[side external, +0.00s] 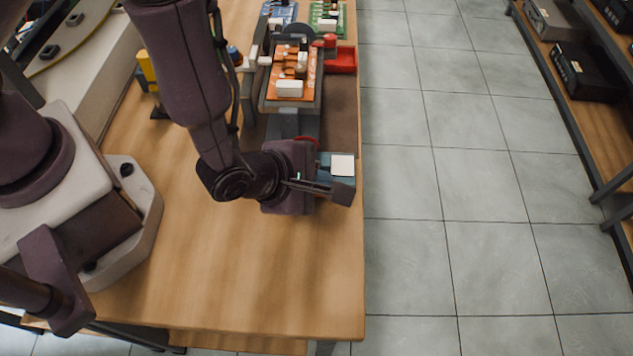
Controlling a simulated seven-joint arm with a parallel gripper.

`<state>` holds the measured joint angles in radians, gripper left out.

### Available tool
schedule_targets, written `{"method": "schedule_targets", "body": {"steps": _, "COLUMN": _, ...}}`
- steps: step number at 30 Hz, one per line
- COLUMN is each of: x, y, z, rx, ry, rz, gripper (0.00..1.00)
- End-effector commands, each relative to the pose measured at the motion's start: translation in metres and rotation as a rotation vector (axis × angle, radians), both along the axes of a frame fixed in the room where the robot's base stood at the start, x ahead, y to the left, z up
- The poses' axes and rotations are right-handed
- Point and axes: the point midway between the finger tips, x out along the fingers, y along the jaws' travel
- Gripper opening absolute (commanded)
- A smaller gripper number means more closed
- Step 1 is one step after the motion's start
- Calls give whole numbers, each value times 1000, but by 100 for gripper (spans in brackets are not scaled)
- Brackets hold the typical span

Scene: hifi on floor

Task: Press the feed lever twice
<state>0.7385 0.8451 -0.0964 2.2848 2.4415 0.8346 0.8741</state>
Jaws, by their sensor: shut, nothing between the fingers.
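My gripper (343,193) is shut, low over the right edge of the wooden table, with its fingers pointing right. A small blue-grey device with a white top (342,165) sits just behind the fingers, partly covered by my gripper. I cannot tell whether the fingers touch it. A red curved part (309,142) shows behind my gripper's body. I cannot make out clearly which part is the feed lever; it may be hidden by my gripper.
Behind stands a grey fixture holding an orange circuit board (291,72). A red bin (342,60) is beside it. Blue (280,12) and green (328,16) boards lie farther back. A yellow-and-dark object (148,70) stands at left. The table front (250,270) is clear.

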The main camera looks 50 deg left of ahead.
Motion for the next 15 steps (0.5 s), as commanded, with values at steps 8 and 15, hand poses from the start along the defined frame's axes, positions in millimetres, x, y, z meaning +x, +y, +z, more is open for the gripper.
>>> {"method": "schedule_targets", "body": {"steps": 8, "x": 0, "y": 0, "z": -4, "rx": 1, "ry": 2, "rz": 1, "gripper": 0}}
{"method": "schedule_targets", "body": {"steps": 15, "x": 0, "y": 0, "z": -7, "rx": 1, "ry": 1, "rz": 1, "gripper": 0}}
